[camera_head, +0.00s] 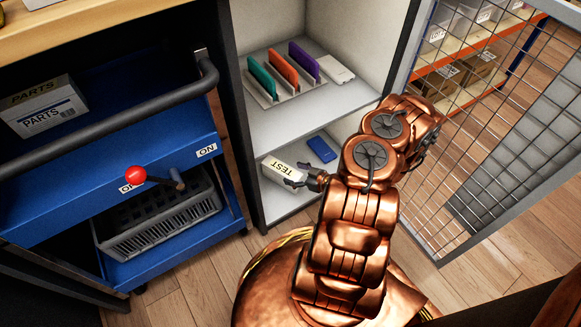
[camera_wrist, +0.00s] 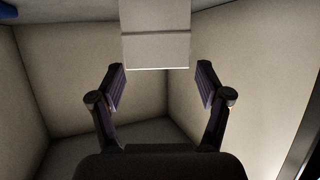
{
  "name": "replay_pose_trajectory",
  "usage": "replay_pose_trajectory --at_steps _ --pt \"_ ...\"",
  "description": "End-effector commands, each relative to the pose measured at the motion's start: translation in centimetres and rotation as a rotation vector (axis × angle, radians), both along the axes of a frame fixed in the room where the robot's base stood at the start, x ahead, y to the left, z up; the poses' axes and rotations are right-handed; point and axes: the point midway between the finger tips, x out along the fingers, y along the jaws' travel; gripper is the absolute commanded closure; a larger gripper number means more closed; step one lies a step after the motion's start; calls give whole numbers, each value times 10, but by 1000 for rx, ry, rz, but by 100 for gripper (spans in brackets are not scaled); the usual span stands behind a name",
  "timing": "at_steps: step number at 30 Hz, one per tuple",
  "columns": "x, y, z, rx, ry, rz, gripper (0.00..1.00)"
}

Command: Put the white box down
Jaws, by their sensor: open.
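The white box (camera_head: 283,169) with a yellow TEST label is in the lower compartment of the grey cabinet (camera_head: 264,215), near its left side at the front. It appears to rest on the compartment's floor. My gripper (camera_head: 298,180) is at the box's near right end, open. In the wrist view the box (camera_wrist: 155,38) shows as a pale block at the top middle. The open fingers of my gripper (camera_wrist: 161,80) stand to either side, with a gap between each finger and the box. Part of the box's near end is hidden by my gripper in the head view.
A blue phone-like item (camera_head: 321,149) lies behind the box on the right. The shelf above holds a rack with green, orange and purple slabs (camera_head: 284,70) and a white item (camera_head: 334,68). A mesh door (camera_head: 490,120) stands open at the right; a blue cart (camera_head: 120,185) is at the left.

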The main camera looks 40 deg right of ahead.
Motion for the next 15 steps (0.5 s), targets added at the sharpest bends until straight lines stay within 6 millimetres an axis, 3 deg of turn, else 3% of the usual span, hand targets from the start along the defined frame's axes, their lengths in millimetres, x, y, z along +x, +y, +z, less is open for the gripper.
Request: replay_pose_trajectory --at_steps 15 --pt "-40 -13 23 0 -2 -3 23"
